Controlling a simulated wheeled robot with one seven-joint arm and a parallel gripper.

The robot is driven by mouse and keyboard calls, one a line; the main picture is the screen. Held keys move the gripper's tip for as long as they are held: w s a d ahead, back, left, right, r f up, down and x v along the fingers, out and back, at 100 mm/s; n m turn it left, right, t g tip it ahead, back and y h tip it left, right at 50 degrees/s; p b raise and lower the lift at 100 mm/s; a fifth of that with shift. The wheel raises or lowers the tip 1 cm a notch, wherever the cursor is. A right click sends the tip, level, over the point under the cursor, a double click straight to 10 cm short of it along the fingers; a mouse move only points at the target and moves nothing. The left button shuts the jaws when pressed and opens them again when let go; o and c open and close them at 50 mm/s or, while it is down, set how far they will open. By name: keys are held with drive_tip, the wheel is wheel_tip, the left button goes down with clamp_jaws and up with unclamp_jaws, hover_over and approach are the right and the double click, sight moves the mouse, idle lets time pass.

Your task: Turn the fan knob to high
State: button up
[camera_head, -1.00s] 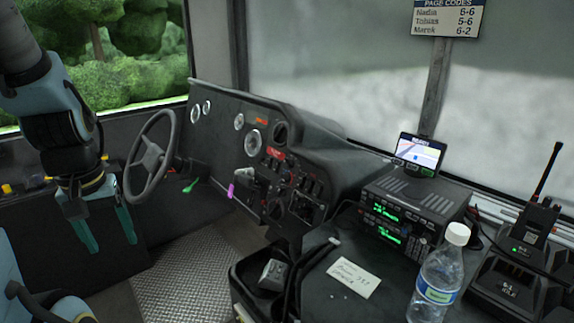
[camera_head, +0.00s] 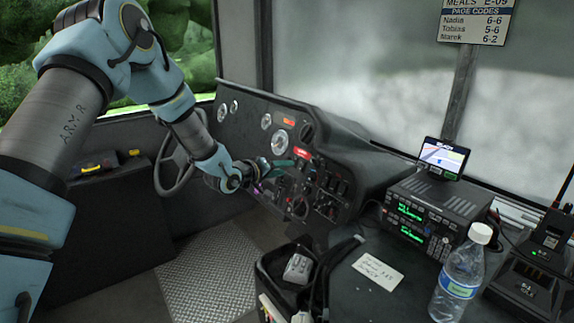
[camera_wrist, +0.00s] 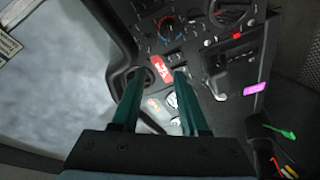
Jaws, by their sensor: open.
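The dark dashboard panel (camera_head: 262,118) carries gauges, switches and round knobs. A round knob with a red and blue arc (camera_wrist: 168,28) shows at the top of the wrist view. I cannot tell for sure which knob is the fan knob, nor its setting. My gripper (camera_head: 284,162) is in front of the panel, close to the red label (camera_head: 301,153). In the wrist view my gripper (camera_wrist: 158,73) has its two teal fingers apart, with the red label between the tips in the picture. It holds nothing. The arc knob lies beyond the fingertips.
The steering wheel (camera_head: 178,160) is behind my arm. A radio (camera_head: 432,212), a water bottle (camera_head: 460,272) and a paper note (camera_head: 378,271) are on the right console. In the wrist view a magenta tag (camera_wrist: 254,88) and green key (camera_wrist: 280,132) are at the right.

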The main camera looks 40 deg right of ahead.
sight(312, 163)
drive_tip(key=shift+g+h, duration=0.3)
drive_tip(key=shift+h, duration=0.2)
drive_tip(key=p+x, duration=0.1)
drive_tip(key=x, duration=0.3)
drive_tip(key=s+p+x, duration=0.1)
drive_tip(key=x, duration=0.3)
drive_tip(key=p+x, duration=0.1)
drive_tip(key=x, duration=0.2)
drive_tip(key=shift+s+d, duration=0.2)
drive_tip(key=shift+d, duration=0.35)
drive_tip(key=shift+r, duration=0.1)
clamp_jaws()
